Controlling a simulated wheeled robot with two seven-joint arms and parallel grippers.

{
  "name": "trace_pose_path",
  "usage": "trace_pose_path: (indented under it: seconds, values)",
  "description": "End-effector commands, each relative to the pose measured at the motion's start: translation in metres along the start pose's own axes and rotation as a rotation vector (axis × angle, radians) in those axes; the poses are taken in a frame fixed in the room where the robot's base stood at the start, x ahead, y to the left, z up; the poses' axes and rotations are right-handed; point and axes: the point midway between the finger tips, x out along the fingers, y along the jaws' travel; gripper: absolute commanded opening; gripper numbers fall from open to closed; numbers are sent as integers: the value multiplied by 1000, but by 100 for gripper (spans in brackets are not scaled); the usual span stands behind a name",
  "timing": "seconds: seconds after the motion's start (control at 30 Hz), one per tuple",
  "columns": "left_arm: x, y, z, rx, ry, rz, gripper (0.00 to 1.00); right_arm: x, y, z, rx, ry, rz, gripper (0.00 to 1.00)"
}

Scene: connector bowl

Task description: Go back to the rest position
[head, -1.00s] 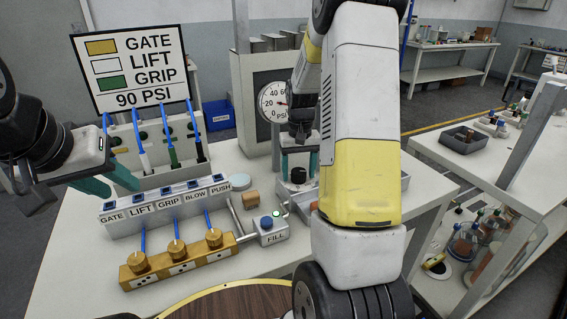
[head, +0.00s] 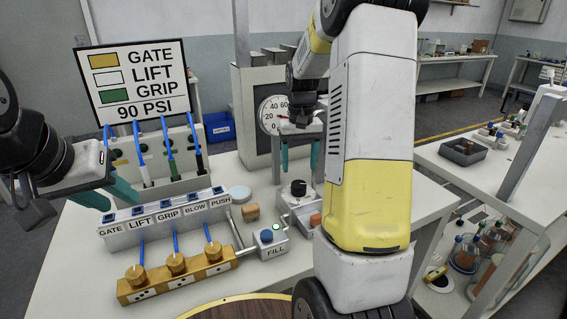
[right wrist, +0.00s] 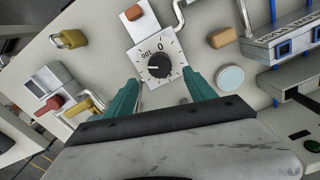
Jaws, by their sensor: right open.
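My right gripper (head: 300,158) is open and empty, with its two teal fingers apart above a black knob (head: 298,189) on a grey box. In the right wrist view the open fingers (right wrist: 160,92) point toward the knob's dial plate (right wrist: 155,60) and appear clear of it. My left gripper (head: 106,196) is at the left, its teal fingers apart with nothing seen between them. It hangs in front of the panel with blue hoses and left of the labelled valve block (head: 165,217).
A sign (head: 135,80) reads GATE, LIFT, GRIP, 90 PSI. A round gauge (head: 270,113) stands behind the right gripper. A brass manifold (head: 175,277) and the FILL box (head: 270,243) sit on the bench. A padlock (right wrist: 69,40) shows in the right wrist view.

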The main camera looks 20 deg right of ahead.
Motion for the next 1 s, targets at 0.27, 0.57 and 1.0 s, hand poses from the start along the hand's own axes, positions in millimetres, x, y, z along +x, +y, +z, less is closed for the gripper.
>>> trace_pose_path:
  seconds: [0.27,0.57,1.0]
  values:
    - [0,0,0,0,0,0,36,0,0,0,0,0,0,64]
    - [0,0,0,0,0,0,36,-35,-15,23,-17,72,-33,64]
    - [0,0,0,0,0,0,36,-122,-70,146,-108,349,-154,64]
